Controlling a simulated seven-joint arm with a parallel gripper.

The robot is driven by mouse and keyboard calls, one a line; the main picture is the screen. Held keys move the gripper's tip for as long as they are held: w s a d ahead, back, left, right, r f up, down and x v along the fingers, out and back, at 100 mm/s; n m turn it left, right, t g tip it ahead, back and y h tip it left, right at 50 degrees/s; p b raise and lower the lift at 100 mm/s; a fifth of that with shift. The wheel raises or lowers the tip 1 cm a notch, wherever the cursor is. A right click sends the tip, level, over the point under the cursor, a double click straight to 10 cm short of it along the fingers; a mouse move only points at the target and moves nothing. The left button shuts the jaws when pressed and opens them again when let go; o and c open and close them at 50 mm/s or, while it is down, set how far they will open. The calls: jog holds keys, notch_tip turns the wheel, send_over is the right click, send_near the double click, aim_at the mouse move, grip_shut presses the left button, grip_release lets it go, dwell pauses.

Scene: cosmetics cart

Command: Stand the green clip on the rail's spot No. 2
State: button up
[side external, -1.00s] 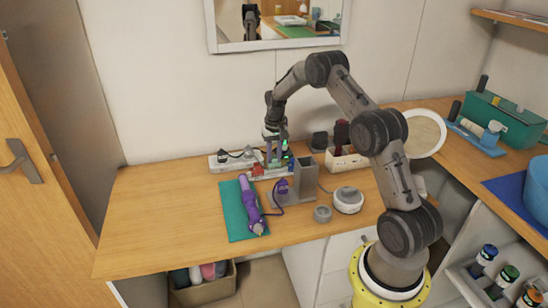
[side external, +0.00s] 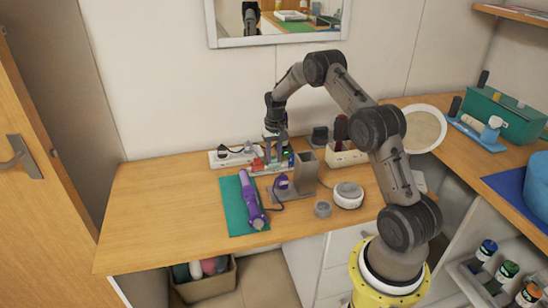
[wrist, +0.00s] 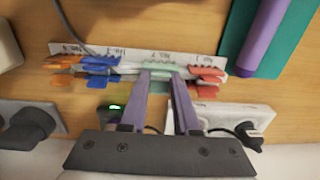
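The white label rail (wrist: 120,68) lies across the upper part of the wrist view, its printed numbers upside down. The pale green clip (wrist: 162,69) is at the label that reads No. 2, between a blue clip (wrist: 97,65) on its left and a red clip (wrist: 206,74) on its right. My gripper (wrist: 160,78) reaches over it, one finger on each side of its handle, and looks shut on it. Whether the clip is fully seated on the rail is hidden. In the side view, my gripper (side external: 276,152) is over the rail at the back of the table.
An orange clip (wrist: 63,64) sits at the rail's left end. A power strip with plugs (side external: 233,155) lies behind the rail. A grey stand (side external: 307,172), a purple tool (side external: 251,200) on a green mat (side external: 232,214) and a white bin (side external: 346,158) are close by. The table's left is clear.

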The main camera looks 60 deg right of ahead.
jog(key=o, duration=0.4)
jog(key=shift+s+f, duration=0.1)
jog(key=shift+f, duration=0.05)
